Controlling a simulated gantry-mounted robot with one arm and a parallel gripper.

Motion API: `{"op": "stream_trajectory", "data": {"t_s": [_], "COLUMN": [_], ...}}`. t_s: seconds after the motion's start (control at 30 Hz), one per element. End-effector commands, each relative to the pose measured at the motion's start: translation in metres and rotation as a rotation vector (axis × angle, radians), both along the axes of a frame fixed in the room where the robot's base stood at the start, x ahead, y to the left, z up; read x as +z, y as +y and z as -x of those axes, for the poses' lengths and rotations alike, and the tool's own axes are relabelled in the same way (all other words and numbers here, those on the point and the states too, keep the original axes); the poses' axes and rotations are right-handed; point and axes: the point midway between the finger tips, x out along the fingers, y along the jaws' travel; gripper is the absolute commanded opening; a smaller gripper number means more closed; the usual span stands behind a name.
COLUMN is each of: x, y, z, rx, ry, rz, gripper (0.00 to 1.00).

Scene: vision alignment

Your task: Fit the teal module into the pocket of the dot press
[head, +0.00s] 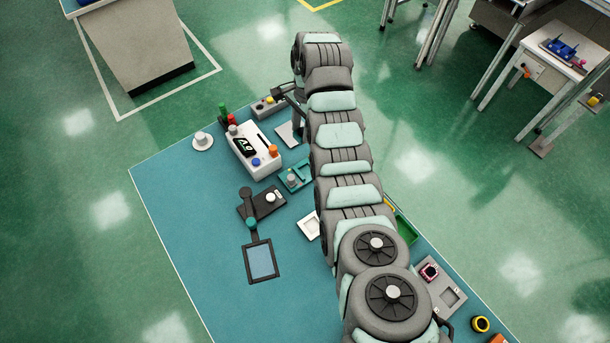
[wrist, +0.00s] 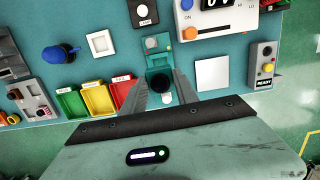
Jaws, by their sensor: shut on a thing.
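Just beyond the fingertips is a small teal fixture (wrist: 153,43) with a grey round part, which seems to be the dot press. It also shows left of my arm in the head view (head: 291,185).
A white meter box (head: 249,150) and a black plate with a white knob (head: 251,208) stand nearby. Red, yellow and green bins (wrist: 96,98), a white tray (wrist: 100,43), a white square (wrist: 212,74) and a READY box (wrist: 265,67) surround the gripper. The front-left mat is clear.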

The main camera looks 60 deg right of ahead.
Motion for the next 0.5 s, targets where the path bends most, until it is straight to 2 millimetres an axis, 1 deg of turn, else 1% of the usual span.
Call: {"op": "stream_trajectory", "data": {"t_s": [0.03,0.1,0.17,0.23,0.37,0.5], "x": [-0.001,-0.002,-0.006,-0.014,-0.037,-0.066], "y": [-0.005,-0.008,-0.009,-0.009,-0.009,-0.009], "z": [0.007,0.012,0.014,0.014,0.013,0.013], "rx": [-0.022,-0.040,-0.046,-0.046,-0.044,-0.043], "ry": [-0.001,0.000,0.000,0.000,0.000,0.000], "rz": [0.001,0.001,0.000,0.000,0.000,0.000], "gripper": [0.00,0.00,0.00,0.00,0.00,0.00]}}
